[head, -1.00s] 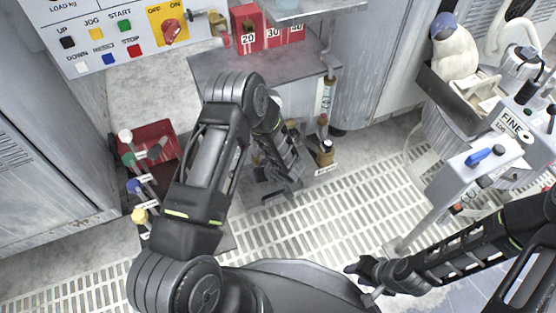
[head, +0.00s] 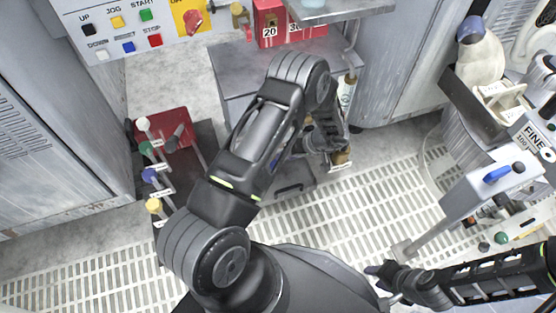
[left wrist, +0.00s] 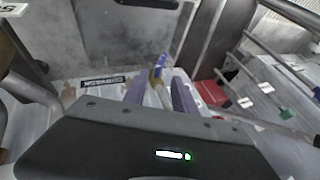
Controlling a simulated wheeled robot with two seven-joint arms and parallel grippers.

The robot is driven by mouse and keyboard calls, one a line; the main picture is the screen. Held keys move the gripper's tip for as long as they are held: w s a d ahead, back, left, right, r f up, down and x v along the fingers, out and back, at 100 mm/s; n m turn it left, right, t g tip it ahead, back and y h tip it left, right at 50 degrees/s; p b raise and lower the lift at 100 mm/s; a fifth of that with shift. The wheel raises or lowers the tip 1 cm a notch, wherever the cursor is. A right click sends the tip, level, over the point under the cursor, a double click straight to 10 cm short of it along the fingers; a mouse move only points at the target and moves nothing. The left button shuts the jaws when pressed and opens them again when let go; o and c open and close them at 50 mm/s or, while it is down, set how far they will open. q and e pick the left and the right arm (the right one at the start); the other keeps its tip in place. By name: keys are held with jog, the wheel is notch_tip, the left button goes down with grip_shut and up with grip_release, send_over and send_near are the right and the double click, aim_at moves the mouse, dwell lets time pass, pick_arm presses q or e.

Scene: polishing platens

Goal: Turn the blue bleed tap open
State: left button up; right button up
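In the left wrist view a blue-tipped piece with a brass-coloured part below it, seemingly the blue bleed tap (left wrist: 159,66), shows just beyond and between my left fingers. The fingers are apart, and I cannot tell whether they touch it. In the head view my left gripper (head: 326,138) is beside a small brass-coloured fitting (head: 341,157) with a white label. My own arm and gripper hide most of that spot. My right gripper (head: 379,284) is open and empty over the floor grating at the lower right.
White, green, blue and yellow knobbed levers (head: 150,175) stand at left by a red tray (head: 176,128). A grey box (head: 487,187) with a blue lever stands at right. Red numbered weights (head: 272,22) sit at the back. Open grating (head: 390,190) lies between.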

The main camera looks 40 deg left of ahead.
pick_arm(q)
jog(key=b+x, duration=0.3)
jog(key=x, duration=0.5)
jog(key=shift+c, duration=0.2)
grip_shut()
jog(key=shift+r, duration=0.1)
dwell(0.3)
